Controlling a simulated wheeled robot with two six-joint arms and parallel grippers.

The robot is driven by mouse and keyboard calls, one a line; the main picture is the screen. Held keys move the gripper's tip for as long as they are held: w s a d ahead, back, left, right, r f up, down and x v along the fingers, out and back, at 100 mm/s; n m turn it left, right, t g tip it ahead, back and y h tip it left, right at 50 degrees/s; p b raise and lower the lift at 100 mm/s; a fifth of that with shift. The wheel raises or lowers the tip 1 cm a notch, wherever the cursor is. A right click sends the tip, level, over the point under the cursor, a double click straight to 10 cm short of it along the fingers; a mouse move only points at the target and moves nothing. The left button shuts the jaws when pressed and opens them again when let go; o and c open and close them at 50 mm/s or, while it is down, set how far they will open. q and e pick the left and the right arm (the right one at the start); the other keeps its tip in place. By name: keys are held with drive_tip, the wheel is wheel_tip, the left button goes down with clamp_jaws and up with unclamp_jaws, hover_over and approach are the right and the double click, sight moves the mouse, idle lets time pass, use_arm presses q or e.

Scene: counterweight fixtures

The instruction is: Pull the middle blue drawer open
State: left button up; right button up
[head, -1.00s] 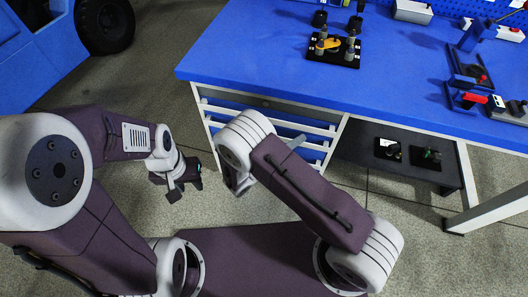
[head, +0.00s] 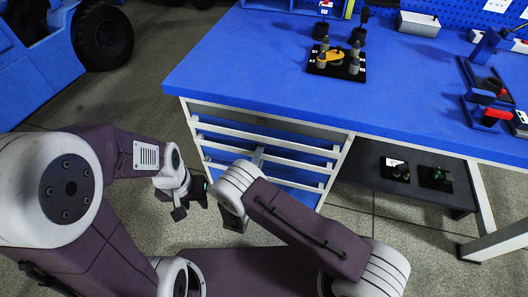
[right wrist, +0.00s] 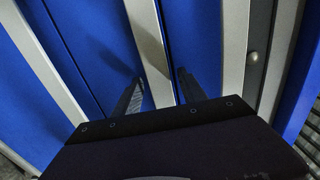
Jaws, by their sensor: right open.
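The blue drawers stand under the left part of the bench, with several pale bar handles across them. The middle drawer's handle (head: 300,165) shows to the right of my right gripper, and the drawer looks shut. My right gripper (head: 258,154) is open at the drawer fronts, partly hidden behind my own arm. In the right wrist view its two dark fingers (right wrist: 160,95) stand on either side of a pale handle bar (right wrist: 148,50); I cannot tell whether they touch it. My left gripper (head: 190,205) hangs empty to the left, clear of the drawers, with its fingers apart.
The blue bench top (head: 260,80) overhangs the drawers. On it stand a black fixture with a yellow part (head: 335,60) and red-handled clamps (head: 495,116). A dark lower shelf (head: 415,178) is to the right. A blue vehicle (head: 50,70) stands at the left.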

clamp_jaws()
idle(1.4)
